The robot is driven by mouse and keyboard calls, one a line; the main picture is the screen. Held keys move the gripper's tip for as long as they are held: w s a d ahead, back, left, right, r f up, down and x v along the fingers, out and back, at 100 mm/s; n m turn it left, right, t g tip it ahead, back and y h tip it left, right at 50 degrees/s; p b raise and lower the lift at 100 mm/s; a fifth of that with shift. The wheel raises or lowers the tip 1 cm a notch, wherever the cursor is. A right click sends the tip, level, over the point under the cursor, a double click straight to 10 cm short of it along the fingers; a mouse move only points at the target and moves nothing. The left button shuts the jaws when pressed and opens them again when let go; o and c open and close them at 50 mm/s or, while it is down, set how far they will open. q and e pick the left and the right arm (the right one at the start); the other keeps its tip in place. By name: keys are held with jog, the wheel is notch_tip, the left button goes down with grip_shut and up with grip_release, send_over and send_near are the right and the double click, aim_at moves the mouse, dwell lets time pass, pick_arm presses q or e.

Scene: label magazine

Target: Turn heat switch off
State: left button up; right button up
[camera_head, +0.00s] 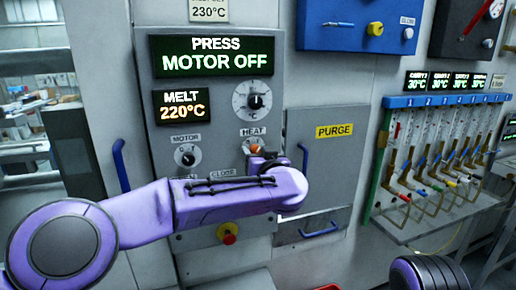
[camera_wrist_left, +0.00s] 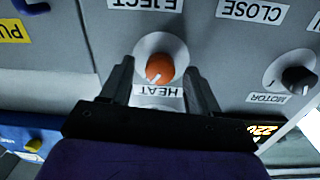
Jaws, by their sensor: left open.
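The orange heat switch (camera_head: 256,149) is on the grey control panel, under its HEAT label, partly hidden by my left gripper (camera_head: 264,158). In the left wrist view, which shows the panel upside down, the orange heat switch (camera_wrist_left: 160,68) sits on a round white dial with its pointer tilted. My left gripper (camera_wrist_left: 158,70) is open, with one dark finger on each side of the switch in the picture. A gap shows between each finger and the switch. I cannot tell how far the fingertips are from the panel. My right gripper is not in view.
The black motor knob (camera_head: 185,156) is left of the heat switch. Another black knob (camera_head: 254,101) is above it. A red button (camera_head: 228,236) is below my left arm. Displays read PRESS MOTOR OFF (camera_head: 217,54) and MELT 220°C (camera_head: 182,105). A PURGE door (camera_head: 315,165) is to the right.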

pick_arm(q)
jog(key=shift+w+a, duration=0.1)
jog(key=shift+w, duration=0.15)
jog(key=c, duration=1)
jog(key=shift+c, duration=0.2)
jog(key=shift+n, duration=1.4)
jog(key=shift+f+n+b, duration=0.15)
jog(key=shift+n+b, duration=1.8)
jog(key=shift+n, duration=3.65)
